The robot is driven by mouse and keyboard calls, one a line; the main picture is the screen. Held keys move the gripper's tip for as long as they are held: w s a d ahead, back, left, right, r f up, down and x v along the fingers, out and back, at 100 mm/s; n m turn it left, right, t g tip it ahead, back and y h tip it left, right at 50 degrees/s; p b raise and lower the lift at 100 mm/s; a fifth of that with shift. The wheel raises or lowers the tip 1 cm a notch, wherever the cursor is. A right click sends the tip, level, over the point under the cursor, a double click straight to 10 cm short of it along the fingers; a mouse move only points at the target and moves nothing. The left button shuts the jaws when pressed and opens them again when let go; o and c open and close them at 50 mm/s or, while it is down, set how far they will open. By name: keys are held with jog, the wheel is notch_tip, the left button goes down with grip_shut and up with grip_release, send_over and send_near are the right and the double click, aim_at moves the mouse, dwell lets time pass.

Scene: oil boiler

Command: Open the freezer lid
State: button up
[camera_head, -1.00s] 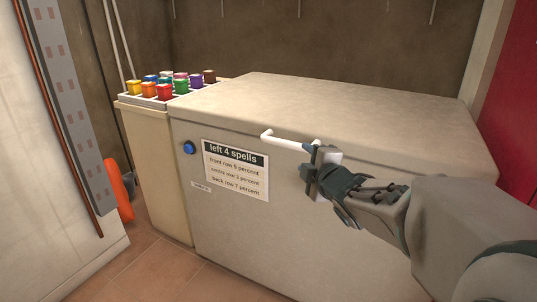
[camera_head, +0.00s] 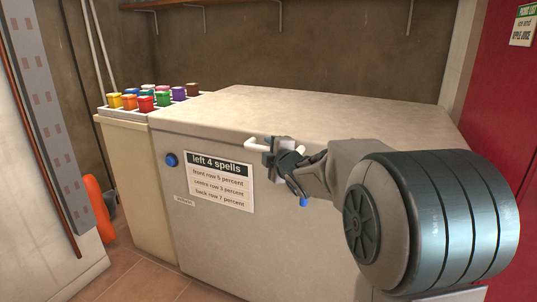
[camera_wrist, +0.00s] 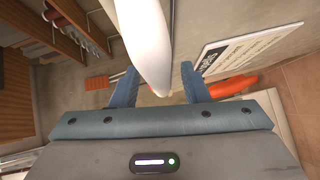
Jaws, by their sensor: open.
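The freezer (camera_head: 300,220) is a large beige chest with its lid (camera_head: 310,112) lying flat and closed. A white bar handle (camera_head: 253,143) sticks out at the front edge, its left end showing beside my gripper. My gripper (camera_head: 266,153) is at the handle, with its jaws open. In the wrist view the white handle (camera_wrist: 150,45) runs between and beyond the two blue fingers of my gripper (camera_wrist: 160,85), with gaps on both sides. The right part of the handle is mostly hidden by my gripper in the head view.
Several colored pots (camera_head: 146,103) stand in a rack left of the lid. A sign (camera_head: 220,180) and a blue knob (camera_head: 171,159) are on the freezer front. A wooden shelf (camera_head: 240,3) runs above the back wall. A red panel (camera_head: 505,110) stands at right.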

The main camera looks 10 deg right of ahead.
jog(key=shift+w, duration=0.35)
